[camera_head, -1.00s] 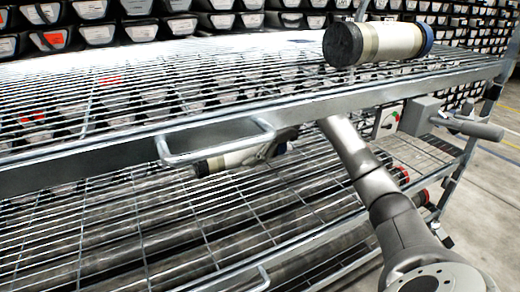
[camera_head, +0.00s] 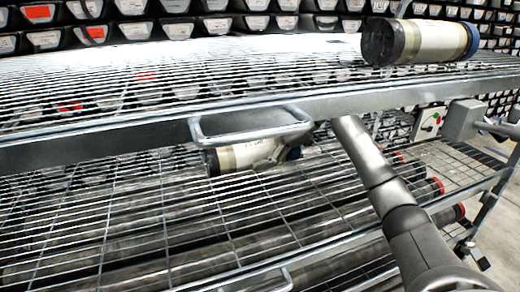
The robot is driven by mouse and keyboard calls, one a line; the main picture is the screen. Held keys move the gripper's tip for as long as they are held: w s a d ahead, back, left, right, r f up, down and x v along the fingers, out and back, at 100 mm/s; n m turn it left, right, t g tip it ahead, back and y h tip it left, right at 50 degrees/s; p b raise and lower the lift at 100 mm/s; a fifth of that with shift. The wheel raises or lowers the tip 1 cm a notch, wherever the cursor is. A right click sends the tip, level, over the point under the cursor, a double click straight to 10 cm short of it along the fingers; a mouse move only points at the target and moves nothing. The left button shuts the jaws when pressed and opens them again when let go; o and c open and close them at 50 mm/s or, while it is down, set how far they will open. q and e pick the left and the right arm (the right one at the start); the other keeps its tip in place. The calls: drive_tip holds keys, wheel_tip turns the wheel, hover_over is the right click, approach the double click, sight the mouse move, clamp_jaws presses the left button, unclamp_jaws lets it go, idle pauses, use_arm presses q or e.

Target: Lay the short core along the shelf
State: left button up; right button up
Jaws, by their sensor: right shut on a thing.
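A short white core (camera_head: 236,157) with a dark end cap and a tan band lies level below the upper shelf, partly behind the wire handle on that shelf's front edge. My right gripper (camera_head: 272,153) is shut on this core toward its right end; the handle and rail hide part of the fingers. The core is over the lower wire shelf (camera_head: 130,215); I cannot tell whether it touches the mesh. My left gripper is not in view.
The wire handle (camera_head: 250,133) juts from the front rail. Long dark cores with red ends (camera_head: 436,187) lie beneath the lower mesh. Stacked core trays (camera_head: 150,28) fill the back.

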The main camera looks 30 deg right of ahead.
drive_tip(key=o, duration=1.8)
drive_tip(key=shift+c, duration=0.2)
drive_tip(key=o, duration=0.3)
drive_tip(key=shift+o, duration=0.2)
drive_tip(key=shift+c, duration=0.9)
